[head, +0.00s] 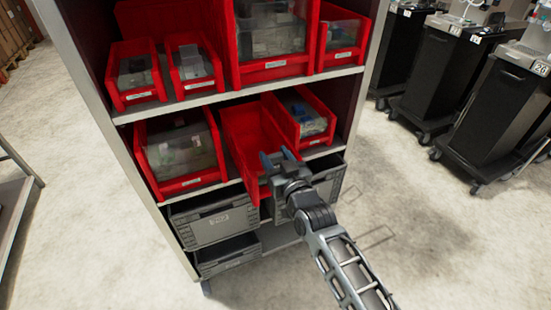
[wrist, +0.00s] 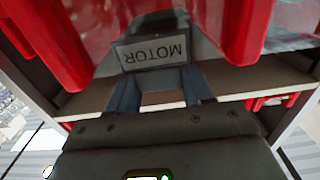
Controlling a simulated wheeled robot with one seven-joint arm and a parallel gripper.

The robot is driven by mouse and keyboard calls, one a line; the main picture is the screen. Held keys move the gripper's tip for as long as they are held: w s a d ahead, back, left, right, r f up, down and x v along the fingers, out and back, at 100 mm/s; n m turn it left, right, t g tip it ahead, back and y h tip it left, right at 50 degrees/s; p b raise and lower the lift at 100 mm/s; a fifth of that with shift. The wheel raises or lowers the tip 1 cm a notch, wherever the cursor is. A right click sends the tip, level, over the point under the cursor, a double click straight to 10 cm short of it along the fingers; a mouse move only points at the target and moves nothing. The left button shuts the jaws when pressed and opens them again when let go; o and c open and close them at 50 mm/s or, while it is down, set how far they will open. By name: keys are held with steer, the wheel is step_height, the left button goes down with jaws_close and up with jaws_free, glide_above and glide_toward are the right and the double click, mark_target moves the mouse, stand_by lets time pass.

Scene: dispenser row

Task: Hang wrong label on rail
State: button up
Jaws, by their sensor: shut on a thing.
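My gripper (head: 277,160) is in front of the red middle bin (head: 254,128) on the lower bin shelf. In the wrist view its two blue-grey fingers (wrist: 160,94) stand apart and reach up to a grey label (wrist: 154,53) reading "MOTOR", upside down in that view. The gripper is shut on this label. Dark grey material shows just beyond the label, and I cannot tell whether it belongs to it. In the head view the label cannot be made out. I cannot clearly pick out a separate label rail; the pale shelf front edge (head: 210,190) runs below the bins.
Red bins with clear fronts stand on both sides, such as the left one (head: 180,154) and the right one (head: 308,118). Grey crates (head: 213,222) sit below. Black wheeled carts (head: 497,115) stand at the right. The floor (head: 95,225) left of the shelf is clear.

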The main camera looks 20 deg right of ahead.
steer(key=o, duration=1)
steer(key=shift+f, duration=0.2)
steer(key=shift+s+f+b, duration=0.15)
steer(key=shift+s+b, duration=0.1)
steer(key=shift+b, duration=0.15)
steer(key=s+b, duration=0.3)
steer(key=s, duration=0.4)
steer(key=shift+s+d+r, duration=0.2)
steer(key=shift+r, duration=0.1)
